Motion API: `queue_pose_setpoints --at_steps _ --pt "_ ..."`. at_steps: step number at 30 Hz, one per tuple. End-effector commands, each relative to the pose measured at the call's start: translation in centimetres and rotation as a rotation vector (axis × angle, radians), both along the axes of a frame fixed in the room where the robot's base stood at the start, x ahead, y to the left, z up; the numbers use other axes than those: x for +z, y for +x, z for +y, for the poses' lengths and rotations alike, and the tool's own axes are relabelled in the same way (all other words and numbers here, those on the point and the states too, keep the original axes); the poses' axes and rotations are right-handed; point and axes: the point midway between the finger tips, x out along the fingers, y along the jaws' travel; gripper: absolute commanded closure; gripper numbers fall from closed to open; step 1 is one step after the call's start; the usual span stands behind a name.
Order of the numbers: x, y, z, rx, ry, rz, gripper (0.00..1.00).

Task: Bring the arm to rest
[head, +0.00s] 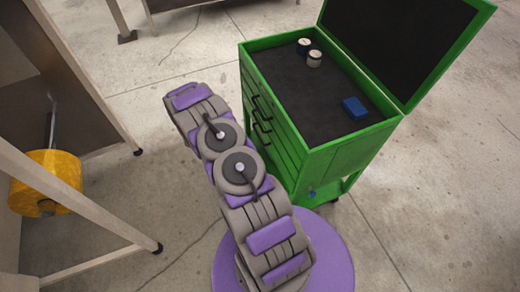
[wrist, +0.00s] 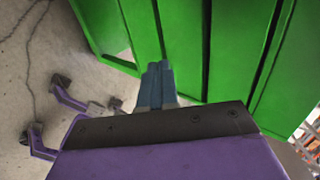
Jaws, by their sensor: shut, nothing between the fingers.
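My arm (head: 240,175), grey with purple pads, is folded above my round purple base in the head view. My gripper is not clearly visible there. In the wrist view my gripper (wrist: 157,82) shows as two blue-grey fingers pressed together, with nothing between them. The fingers point toward the green side of a tool cart (wrist: 185,45); I cannot tell how wide the gap is. In the head view this green cart (head: 325,168) stands just right of and beyond my arm, with its lid (head: 405,40) open.
On the cart's dark top are two small pale cylinders with dark parts, a nearer one (head: 314,59) and a farther one (head: 304,46), and a blue block (head: 355,107). A yellow roll (head: 45,183) hangs by a framed stand at left. Concrete floor (head: 420,230) is clear at right.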

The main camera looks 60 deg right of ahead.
Motion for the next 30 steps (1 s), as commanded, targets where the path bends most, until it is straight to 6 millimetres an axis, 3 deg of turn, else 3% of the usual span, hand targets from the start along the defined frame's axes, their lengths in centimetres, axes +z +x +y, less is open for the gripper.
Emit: queue_pose_setpoints --at_steps 12,16,25,30 --pt "0.4 0.3 0.0 -0.005 0.009 -0.001 1.0" --pt "1.8 0.7 0.5 -0.039 -0.019 -0.033 1.0" --pt "11.0 2.1 2.9 -0.332 -0.173 -0.293 1.0" --pt "16.1 1.7 4.8 -0.532 -0.249 -0.45 1.0"
